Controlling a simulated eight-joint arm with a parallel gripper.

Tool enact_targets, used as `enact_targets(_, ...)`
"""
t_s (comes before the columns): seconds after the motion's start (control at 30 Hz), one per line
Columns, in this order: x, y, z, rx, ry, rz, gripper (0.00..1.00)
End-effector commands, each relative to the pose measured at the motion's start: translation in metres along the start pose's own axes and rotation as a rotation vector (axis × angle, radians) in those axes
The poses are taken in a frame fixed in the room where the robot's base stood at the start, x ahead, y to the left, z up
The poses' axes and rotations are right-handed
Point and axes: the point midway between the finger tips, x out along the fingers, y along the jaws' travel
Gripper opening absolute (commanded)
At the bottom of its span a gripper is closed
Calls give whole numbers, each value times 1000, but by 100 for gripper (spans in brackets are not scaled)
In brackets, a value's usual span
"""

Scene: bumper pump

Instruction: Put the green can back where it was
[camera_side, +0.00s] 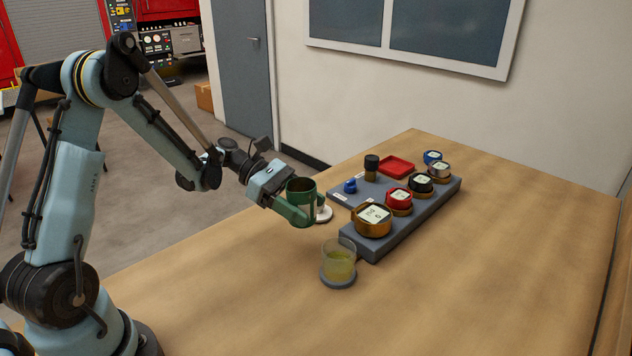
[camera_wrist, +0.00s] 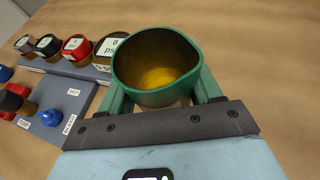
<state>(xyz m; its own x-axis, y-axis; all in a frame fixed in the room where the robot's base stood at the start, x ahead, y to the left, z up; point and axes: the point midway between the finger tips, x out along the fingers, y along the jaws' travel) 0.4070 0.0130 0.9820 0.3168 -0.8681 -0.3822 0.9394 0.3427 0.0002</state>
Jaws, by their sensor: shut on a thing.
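The green can (camera_side: 301,189) is an open-topped cup between the fingers of my gripper (camera_side: 297,212), above the wooden table in the side view. In the wrist view the green can (camera_wrist: 157,62) shows a brownish inside with a yellow patch at the bottom. My gripper (camera_wrist: 162,98) has its green fingers on both sides of it and is shut on it. I cannot tell how far the can is above the table.
A glass with yellowish liquid (camera_side: 340,262) stands on a grey round base right of my gripper. Behind it a grey panel (camera_side: 413,213) carries several gauges, a blue knob (camera_side: 350,186) and a black-topped post (camera_side: 371,166). The table's right side is clear.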

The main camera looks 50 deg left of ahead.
Motion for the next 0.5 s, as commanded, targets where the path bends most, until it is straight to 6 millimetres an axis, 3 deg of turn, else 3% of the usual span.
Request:
enact_targets(0.2,-16,0,39,0,0,0,28)
enact_targets(0.5,-30,0,72,0,0,0,28)
